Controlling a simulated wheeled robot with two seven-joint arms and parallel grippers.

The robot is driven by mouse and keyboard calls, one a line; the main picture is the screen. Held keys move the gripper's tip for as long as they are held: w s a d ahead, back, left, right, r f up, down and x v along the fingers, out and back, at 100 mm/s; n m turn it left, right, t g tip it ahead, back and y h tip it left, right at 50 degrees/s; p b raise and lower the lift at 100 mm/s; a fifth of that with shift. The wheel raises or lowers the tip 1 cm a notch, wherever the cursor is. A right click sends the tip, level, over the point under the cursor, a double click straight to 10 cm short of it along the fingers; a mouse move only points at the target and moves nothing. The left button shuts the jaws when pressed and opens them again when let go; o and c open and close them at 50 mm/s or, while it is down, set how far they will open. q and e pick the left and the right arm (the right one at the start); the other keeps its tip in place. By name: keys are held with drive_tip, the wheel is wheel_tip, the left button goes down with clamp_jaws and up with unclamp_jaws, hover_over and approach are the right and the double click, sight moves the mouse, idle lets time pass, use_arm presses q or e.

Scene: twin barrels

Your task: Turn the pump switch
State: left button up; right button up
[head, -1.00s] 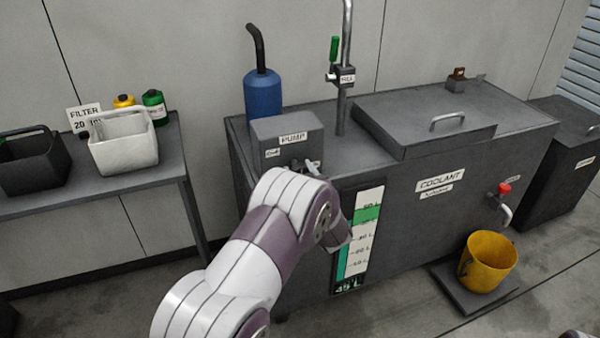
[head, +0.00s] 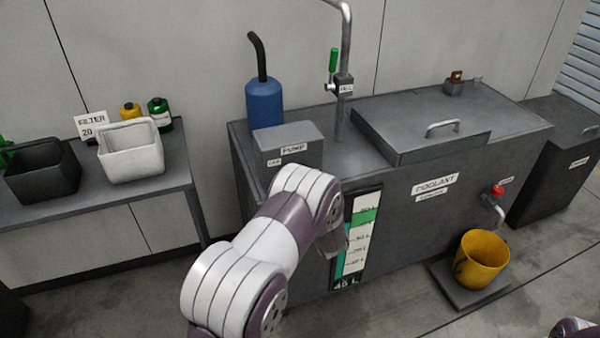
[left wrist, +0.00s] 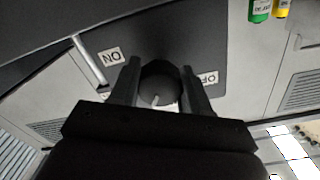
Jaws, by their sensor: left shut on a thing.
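The pump box (head: 287,148) is a dark grey block with a PUMP label on the left end of the coolant tank. In the left wrist view its switch is a dark round knob (left wrist: 160,84) with a short pale mark near its lower edge. An ON label (left wrist: 110,56) lies to its left and a partly covered OFF label (left wrist: 209,79) to its right. My left gripper (left wrist: 160,80) is shut on the knob, one finger on each side. In the head view my arm hides the gripper and the switch. My right gripper is not in view.
The coolant tank (head: 450,215) has a lid handle, a level gauge (head: 360,235) and a red-handled tap (head: 497,192). A yellow bucket (head: 481,260) stands below the tap. A blue bottle (head: 264,103) is behind the pump box. Bins stand on the shelf (head: 180,175) at left.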

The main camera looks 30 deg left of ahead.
use_arm(q)
drive_tip(key=m+p, duration=0.3)
drive_tip(key=m, duration=0.2)
drive_tip(key=shift+r+m+p, duration=0.2)
drive_tip(key=shift+m+p, duration=0.1)
drive_tip(key=shift+p, duration=0.1)
drive_tip(key=shift+s+m+p, duration=0.1)
drive_tip(key=shift+m+p, duration=0.55)
drive_tip(key=shift+m, duration=0.55)
drive_tip(key=shift+f+m+p, duration=0.15)
drive_tip(key=shift+m+p, duration=0.4)
drive_tip(key=shift+m, duration=0.95)
drive_tip(key=o, duration=1.1)
drive_tip(key=shift+g, duration=0.3)
drive_tip(key=shift+c, duration=0.2)
drive_tip(key=v, duration=1.2)
drive_tip(key=shift+s+d, duration=0.2)
drive_tip(key=shift+d, duration=0.05)
drive_tip(key=shift+f, duration=0.15)
